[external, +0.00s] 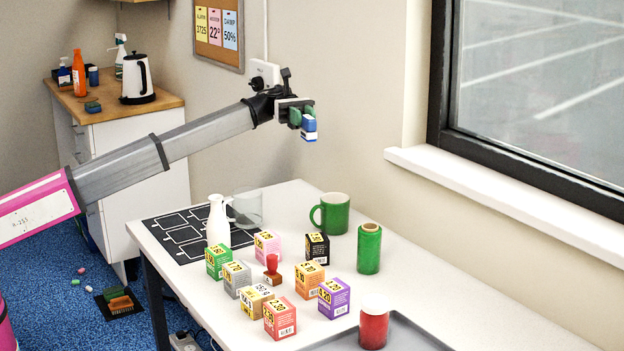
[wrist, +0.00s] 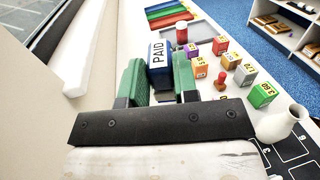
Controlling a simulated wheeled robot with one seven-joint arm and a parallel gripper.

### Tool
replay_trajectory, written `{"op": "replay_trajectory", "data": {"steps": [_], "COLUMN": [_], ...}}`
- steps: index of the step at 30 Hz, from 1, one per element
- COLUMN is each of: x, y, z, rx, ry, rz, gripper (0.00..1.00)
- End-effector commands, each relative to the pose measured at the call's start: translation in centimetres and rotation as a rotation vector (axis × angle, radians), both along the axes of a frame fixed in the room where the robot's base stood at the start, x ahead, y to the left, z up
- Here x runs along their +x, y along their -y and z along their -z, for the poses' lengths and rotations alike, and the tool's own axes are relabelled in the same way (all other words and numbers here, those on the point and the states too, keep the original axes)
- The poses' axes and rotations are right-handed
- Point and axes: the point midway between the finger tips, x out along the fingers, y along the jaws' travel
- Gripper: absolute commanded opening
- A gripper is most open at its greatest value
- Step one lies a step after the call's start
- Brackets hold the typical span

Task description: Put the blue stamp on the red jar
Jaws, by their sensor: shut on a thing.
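My gripper (external: 302,118) is raised high above the far part of the table, with its green fingers shut on the blue stamp (external: 309,131). In the wrist view the stamp (wrist: 160,56) sits between the fingers, with a white label reading PAID. The red jar (external: 374,327) with a pale lid stands upright at the front right of the table, well below and apart from the stamp. It also shows in the wrist view (wrist: 181,36), beyond the stamp. Nothing is seen on its lid.
Several small coloured boxes (external: 335,298) and a red-handled stamp (external: 272,270) stand mid-table. A green cylinder (external: 369,250), green mug (external: 331,213), clear mug (external: 246,208) and white bottle (external: 217,222) stand behind.

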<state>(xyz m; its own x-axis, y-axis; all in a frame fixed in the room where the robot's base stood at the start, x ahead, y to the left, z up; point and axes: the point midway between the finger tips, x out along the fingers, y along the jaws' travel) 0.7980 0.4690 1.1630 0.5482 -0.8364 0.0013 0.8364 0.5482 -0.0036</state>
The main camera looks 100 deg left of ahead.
Motion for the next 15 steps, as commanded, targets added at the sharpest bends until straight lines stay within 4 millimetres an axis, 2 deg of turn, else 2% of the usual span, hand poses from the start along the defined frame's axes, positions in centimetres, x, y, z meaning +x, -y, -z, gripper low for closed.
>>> {"op": "replay_trajectory", "data": {"steps": [1,6,15], "x": [1.5,5.6,11.6], "y": [2.2,8.6,20.9], "z": [0.0,0.0,0.0], "rx": [0.0,0.0,0.001], "ry": [0.0,0.0,0.001], "rz": [0.015,0.053,0.121], "gripper": [0.04,0.04,0.04]}}
